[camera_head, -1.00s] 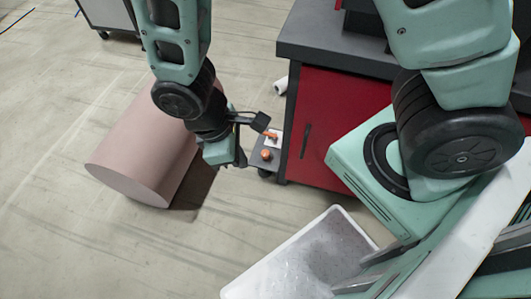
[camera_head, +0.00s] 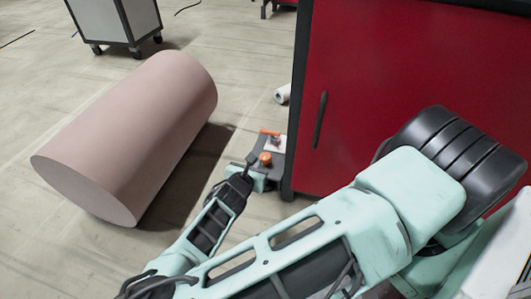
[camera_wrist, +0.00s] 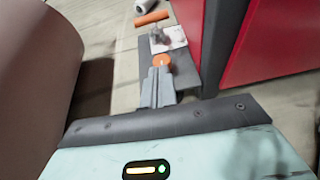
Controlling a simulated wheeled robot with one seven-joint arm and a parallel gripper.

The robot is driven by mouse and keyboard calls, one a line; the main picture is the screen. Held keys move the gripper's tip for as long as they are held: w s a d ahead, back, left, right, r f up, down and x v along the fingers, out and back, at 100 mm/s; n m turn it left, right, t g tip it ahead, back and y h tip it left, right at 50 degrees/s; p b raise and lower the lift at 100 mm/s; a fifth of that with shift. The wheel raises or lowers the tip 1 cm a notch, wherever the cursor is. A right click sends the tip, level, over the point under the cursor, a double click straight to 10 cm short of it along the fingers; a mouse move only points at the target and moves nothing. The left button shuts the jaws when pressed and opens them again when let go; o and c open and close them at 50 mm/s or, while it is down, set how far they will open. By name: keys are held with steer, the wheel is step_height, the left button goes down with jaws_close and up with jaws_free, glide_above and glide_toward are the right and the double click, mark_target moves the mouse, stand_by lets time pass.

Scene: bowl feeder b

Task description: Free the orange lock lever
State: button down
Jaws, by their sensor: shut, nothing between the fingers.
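An orange bar (camera_head: 269,132), which looks like the lock lever, sits on a short post over a white plate at the low left corner of the red cabinet. A round orange knob (camera_head: 265,158) is nearer on the same dark bracket (camera_head: 273,150). In the wrist view the bar (camera_wrist: 152,18) is farther off, and the knob (camera_wrist: 162,62) is right at the fingertips. My gripper (camera_wrist: 160,72) is shut and empty, its fingers pointing at the knob. Whether they touch it I cannot tell. The fingertips are hard to make out in the head view.
The red cabinet (camera_head: 400,80) with a dark handle rises to the right of the lever. A large pinkish cylinder (camera_head: 130,130) lies on the floor to the left. A white roll (camera_head: 282,94) lies behind the lever. A wheeled cart (camera_head: 115,20) stands at the back left.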

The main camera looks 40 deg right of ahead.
mark_target(263, 159)
steer(key=shift+w+f+n+t, duration=0.2)
steer(key=shift+w+n+t, duration=0.1)
steer(key=shift+w, duration=0.15)
steer(key=b+x, duration=0.2)
steer(key=x, duration=0.1)
steer(key=b+x, duration=0.2)
steer(key=x, duration=0.2)
steer(key=b+x, duration=0.2)
steer(key=x, duration=0.1)
steer(key=shift+d+f+b, duration=0.15)
steer(key=shift+f+b, duration=0.15)
steer(key=shift+f, duration=0.05)
steer(key=shift+w+d+r+b, duration=0.65)
steer(key=shift+d, duration=0.15)
steer(key=shift+w+d+r, duration=0.2)
steer(key=shift+d, duration=0.05)
steer(key=shift+w+d+r+b, duration=0.2)
steer(key=shift+d+r+b, duration=0.05)
steer(key=shift+r+b, duration=0.05)
steer(key=shift+r, duration=0.1)
